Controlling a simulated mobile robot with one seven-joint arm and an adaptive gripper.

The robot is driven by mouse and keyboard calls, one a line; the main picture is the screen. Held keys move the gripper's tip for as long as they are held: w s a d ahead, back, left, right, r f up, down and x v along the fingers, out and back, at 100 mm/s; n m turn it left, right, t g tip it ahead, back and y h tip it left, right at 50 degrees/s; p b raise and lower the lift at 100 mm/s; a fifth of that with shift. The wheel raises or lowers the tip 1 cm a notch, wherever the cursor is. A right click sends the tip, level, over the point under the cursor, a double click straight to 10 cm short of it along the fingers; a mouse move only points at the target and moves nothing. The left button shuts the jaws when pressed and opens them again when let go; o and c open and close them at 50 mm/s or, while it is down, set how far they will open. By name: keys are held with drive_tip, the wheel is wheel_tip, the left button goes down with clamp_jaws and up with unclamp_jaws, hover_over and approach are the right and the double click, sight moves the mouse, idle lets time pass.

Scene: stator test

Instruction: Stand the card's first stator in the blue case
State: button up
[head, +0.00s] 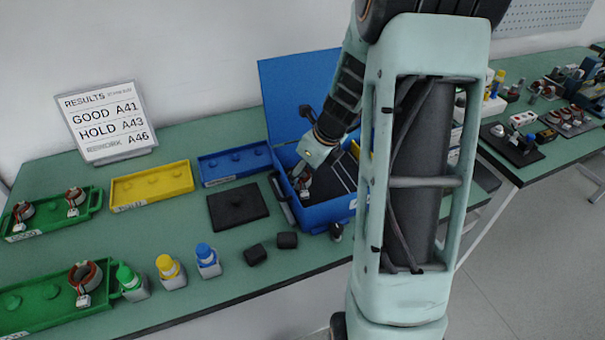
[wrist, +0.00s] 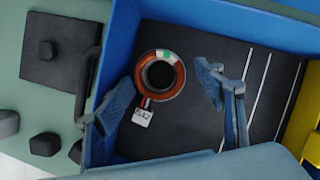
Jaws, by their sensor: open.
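The blue case (head: 325,213) stands open on the table, its lid raised at the back; its wall also shows in the wrist view (wrist: 124,35). A copper-and-white stator (wrist: 160,76) with a white tag (wrist: 143,117) is inside, at the left end of the dark floor, bore towards the camera. The tag's print is too small to read surely. My gripper (wrist: 166,78) is open, one finger on each side of the stator, with visible gaps. In the head view my gripper (head: 301,174) reaches down into the case. The card (head: 105,122) lists GOOD A41 first, then HOLD A43 and REWORK A46.
Other stators sit in the green trays (head: 55,216) at left. A yellow tray (head: 152,185), a blue tray (head: 235,166) and a black plate (head: 238,205) lie left of the case. Bottles (head: 208,262) and black blocks (head: 287,240) stand in front. White lines divide the case floor's right part.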

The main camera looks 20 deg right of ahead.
drive_tip(key=v, duration=1.1)
drive_tip(key=shift+s+r, duration=0.15)
drive_tip(key=shift+r, duration=0.1)
idle(0.3)
